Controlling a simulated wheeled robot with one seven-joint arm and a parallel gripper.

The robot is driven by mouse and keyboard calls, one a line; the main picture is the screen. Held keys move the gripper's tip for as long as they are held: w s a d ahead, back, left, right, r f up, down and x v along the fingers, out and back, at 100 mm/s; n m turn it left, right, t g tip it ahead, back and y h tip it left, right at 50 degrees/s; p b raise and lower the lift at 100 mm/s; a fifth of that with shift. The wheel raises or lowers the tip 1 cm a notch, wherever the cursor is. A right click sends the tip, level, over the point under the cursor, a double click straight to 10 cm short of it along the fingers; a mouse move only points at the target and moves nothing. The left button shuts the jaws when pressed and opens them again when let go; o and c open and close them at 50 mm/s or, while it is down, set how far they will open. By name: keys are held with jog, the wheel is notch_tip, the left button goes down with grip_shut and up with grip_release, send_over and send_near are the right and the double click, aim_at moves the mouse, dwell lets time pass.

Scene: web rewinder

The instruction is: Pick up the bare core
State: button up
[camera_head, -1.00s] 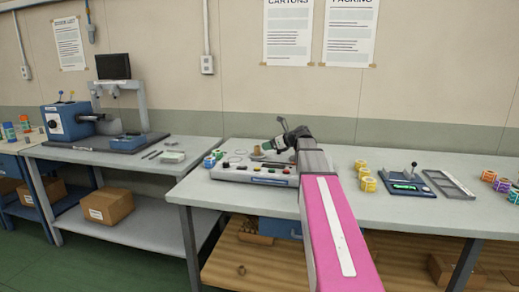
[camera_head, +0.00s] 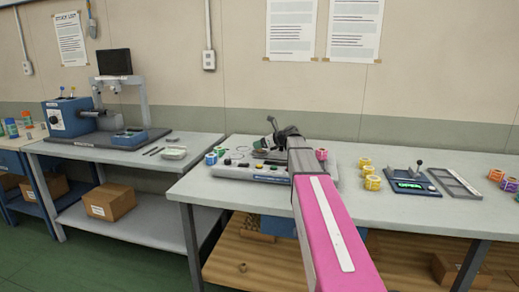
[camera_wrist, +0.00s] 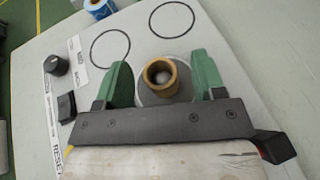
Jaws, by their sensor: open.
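The bare core (camera_wrist: 160,77) is a short brown cardboard tube, seen from above into its open end in the wrist view. It appears to stand on a grey round base (camera_wrist: 150,97). My gripper (camera_wrist: 160,78) is open, with one green finger to the left of the core and one to the right. Gaps show on both sides, so the fingers look apart from it. In the head view my gripper (camera_head: 270,135) is over the middle bench, above the grey control box (camera_head: 240,172); I cannot clearly make out the core there.
Two thin black rings (camera_wrist: 110,50) lie beyond the fingers. Black knobs (camera_wrist: 56,65) stand at the left. Yellow rolls (camera_head: 371,182), a device with a lever (camera_head: 408,187) and a grey tray (camera_head: 455,183) are right of my arm. A pink roll (camera_head: 321,154) is close beside it.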

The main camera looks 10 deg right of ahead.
jog(key=shift+a, duration=0.1)
jog(key=c, duration=1)
